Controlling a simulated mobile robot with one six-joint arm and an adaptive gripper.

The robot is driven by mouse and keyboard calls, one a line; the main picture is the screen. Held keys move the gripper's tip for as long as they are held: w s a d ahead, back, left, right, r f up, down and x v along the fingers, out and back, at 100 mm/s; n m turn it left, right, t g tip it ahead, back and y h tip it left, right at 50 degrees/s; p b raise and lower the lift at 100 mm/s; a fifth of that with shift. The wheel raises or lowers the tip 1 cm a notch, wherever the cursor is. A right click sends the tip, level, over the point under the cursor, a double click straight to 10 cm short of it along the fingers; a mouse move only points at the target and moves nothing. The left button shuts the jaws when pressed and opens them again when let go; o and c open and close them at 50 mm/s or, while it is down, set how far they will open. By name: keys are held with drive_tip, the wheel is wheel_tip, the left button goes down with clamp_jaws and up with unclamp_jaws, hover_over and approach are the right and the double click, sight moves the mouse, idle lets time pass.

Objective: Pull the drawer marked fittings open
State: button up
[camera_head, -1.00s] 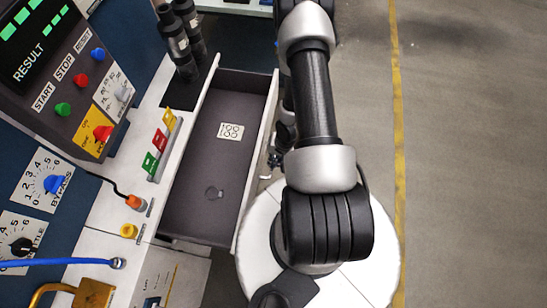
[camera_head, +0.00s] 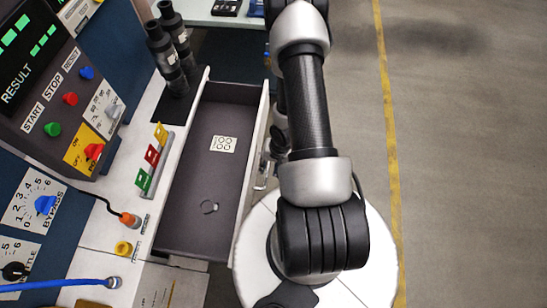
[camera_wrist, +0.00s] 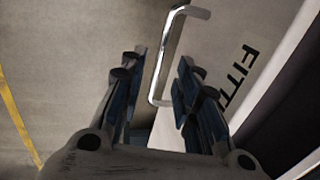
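The drawer (camera_head: 195,225) stands pulled out from the white bench, its dark inside showing a small ring and a pale label. Its white front (camera_head: 249,170) faces right, with a metal handle (camera_head: 262,176). In the wrist view, the front (camera_wrist: 232,35) carries partly cut-off lettering beginning "FITT". The bar handle (camera_wrist: 168,55) shows between and beyond the fingertips. My gripper (camera_wrist: 160,75) is open, its two fingers apart on either side of the handle's line; I see no grip on it. In the head view my arm mostly hides the gripper.
A control panel (camera_head: 60,80) with knobs and buttons stands left. Coloured tags (camera_head: 152,155) and two dark cylinders (camera_head: 168,55) are on the bench beside the drawer. Open floor (camera_head: 460,150) with a yellow line lies right.

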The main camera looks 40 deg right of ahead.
wheel_tip(320, 180, up, 8)
drive_tip(key=s+d, duration=0.1)
drive_tip(key=shift+s+r, duration=0.2)
drive_tip(key=shift+r, duration=0.05)
idle(0.4)
drive_tip(key=w+r+n+h, duration=0.2)
drive_tip(key=w+r, duration=0.1)
drive_tip(key=r, duration=0.8)
drive_tip(key=w+r+n+h, duration=0.2)
drive_tip(key=w+r+h, duration=0.1)
drive_tip(key=r, duration=0.8)
drive_tip(key=s+a+r+n+t+y, duration=0.1)
drive_tip(key=s+a+r+n, duration=0.2)
drive_tip(key=s+a+r, duration=0.2)
drive_tip(key=s+a+r+n+t+y+b, duration=0.1)
drive_tip(key=s+a+r+n+y, duration=0.1)
drive_tip(key=s+a+r, duration=0.4)
drive_tip(key=a+r+n, duration=0.1)
drive_tip(key=a+r, duration=0.2)
drive_tip(key=a, duration=0.2)
drive_tip(key=shift+s+a+r+t+y, duration=0.15)
drive_tip(key=shift+a+r+t+y, duration=0.15)
drive_tip(key=shift+a+t, duration=0.1)
